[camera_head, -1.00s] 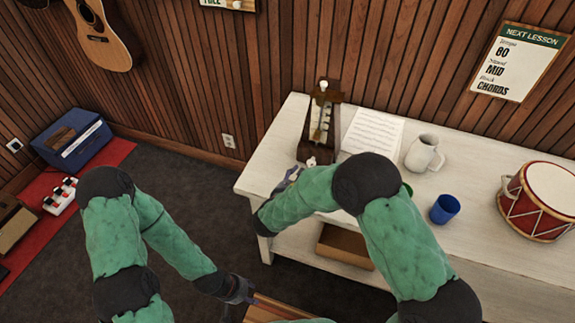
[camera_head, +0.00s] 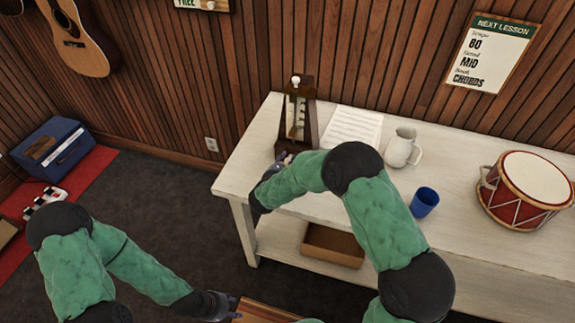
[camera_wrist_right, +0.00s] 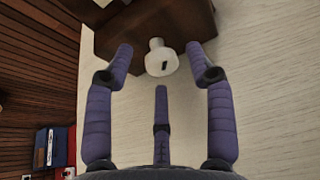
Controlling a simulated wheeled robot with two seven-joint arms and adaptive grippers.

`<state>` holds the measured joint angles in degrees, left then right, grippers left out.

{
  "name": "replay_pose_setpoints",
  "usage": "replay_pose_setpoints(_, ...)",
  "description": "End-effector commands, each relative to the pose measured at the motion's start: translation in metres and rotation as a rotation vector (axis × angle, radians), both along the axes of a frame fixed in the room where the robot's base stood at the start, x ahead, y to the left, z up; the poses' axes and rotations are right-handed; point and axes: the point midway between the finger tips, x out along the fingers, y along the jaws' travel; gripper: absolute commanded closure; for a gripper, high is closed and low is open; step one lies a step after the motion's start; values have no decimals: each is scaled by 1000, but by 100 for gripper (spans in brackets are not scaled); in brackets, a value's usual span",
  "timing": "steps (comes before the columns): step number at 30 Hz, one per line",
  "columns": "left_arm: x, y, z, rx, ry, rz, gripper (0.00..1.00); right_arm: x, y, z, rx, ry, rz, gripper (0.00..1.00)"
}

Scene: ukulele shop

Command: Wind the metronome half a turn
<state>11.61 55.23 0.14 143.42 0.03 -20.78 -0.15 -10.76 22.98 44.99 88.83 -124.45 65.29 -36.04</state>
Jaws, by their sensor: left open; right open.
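The metronome (camera_head: 308,128), a dark wooden tapered case with a pale scale and pendulum, stands upright at the left end of the white table (camera_head: 463,198). In the right wrist view, its dark case (camera_wrist_right: 115,30) is at the top, and a white round winding key (camera_wrist_right: 161,60) with a dark slot sticks out from it. My right gripper (camera_wrist_right: 160,74) is open, with fingertips on either side of the key and a third finger below it, apparently apart from it. My right gripper (camera_head: 281,161) is partly hidden by its arm in the head view. My left gripper (camera_head: 226,304) is open and low, away from the table.
A music sheet (camera_head: 354,128), white jug (camera_head: 401,147), blue cup (camera_head: 424,202) and red drum (camera_head: 528,190) stand to the right on the table. A cardboard box (camera_head: 333,246) is on the lower shelf. A wooden surface (camera_head: 266,313) is near my left gripper.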

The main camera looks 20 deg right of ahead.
Motion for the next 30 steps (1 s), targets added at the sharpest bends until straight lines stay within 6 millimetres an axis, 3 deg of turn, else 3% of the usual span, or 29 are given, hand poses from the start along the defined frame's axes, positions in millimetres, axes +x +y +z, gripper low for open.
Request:
replay_pose_setpoints(14,0,0,-4,0,0,0,52,11,-8,-5,-1,1,0,45)
replay_pose_setpoints(20,0,0,-4,0,0,0,52,11,-8,-5,-1,1,0,96)
replay_pose_setpoints(21,0,0,-4,0,0,0,52,11,-8,-5,-1,1,0,100)
replay_pose_setpoints(30,0,0,-4,0,0,0,52,12,-8,-4,1,-4,0,100)
